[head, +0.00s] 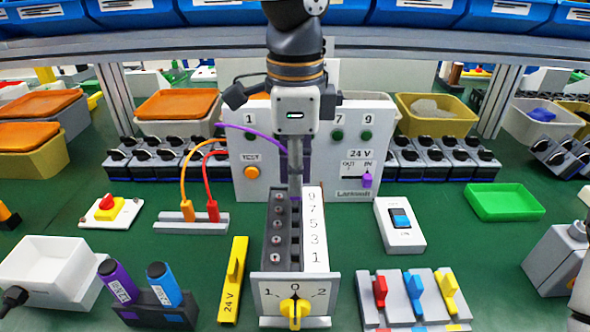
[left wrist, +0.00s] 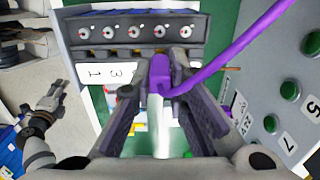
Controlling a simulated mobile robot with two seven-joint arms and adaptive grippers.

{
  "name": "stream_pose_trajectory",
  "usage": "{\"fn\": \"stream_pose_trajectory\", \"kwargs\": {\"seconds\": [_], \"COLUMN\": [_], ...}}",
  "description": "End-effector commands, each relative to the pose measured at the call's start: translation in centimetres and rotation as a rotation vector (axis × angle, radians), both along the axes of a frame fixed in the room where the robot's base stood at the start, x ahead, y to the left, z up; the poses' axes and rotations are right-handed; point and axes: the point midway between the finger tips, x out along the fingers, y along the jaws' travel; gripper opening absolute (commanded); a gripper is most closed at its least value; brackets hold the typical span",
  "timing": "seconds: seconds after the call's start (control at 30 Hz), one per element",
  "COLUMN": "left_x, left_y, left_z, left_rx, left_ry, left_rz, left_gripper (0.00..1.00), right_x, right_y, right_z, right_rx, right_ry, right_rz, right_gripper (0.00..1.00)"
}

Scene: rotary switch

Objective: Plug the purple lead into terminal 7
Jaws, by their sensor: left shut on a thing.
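The rotary switch (head: 295,284) stands in the middle with its yellow knob (head: 294,309) towards me. Its terminal block has a white label strip (head: 315,230) reading 9, 7, 5, 3, 1 from far to near; the label 7 is second from the far end. My left gripper (head: 295,190) points down over the far part of the block. It is shut on the purple plug (left wrist: 160,73) of the purple lead (left wrist: 225,58), beside the terminal row. Whether the plug touches a terminal is hidden. My right gripper (left wrist: 45,112) shows in the left wrist view; its jaws are unclear.
The test panel (head: 250,178) stands behind. Orange (head: 187,208) and red (head: 212,210) plugs sit in a grey holder at left. A yellow 24 V piece (head: 232,285) and a pen stand (head: 155,310) are nearer. A white switch box (head: 400,224) is at right.

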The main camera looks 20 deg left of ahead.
Motion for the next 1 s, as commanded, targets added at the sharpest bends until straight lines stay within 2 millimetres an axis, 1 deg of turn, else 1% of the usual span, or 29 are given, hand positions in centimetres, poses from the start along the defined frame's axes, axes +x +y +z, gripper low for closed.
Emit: {"fn": "stream_pose_trajectory", "kwargs": {"seconds": [0.47,1.0], "left_x": [0.0,0.0], "left_y": [0.1,0.1], "left_z": [-0.1,-1.7], "left_rx": [0.000,0.002], "left_ry": [0.000,0.002], "left_rz": [0.001,0.001], "left_gripper": [0.00,0.00], "right_x": [0.0,0.0], "right_y": [0.0,0.0], "right_z": [0.0,0.0], "right_rx": [0.000,0.000], "right_ry": [0.000,0.000], "right_rz": [0.000,0.000], "right_gripper": [0.46,0.46]}}
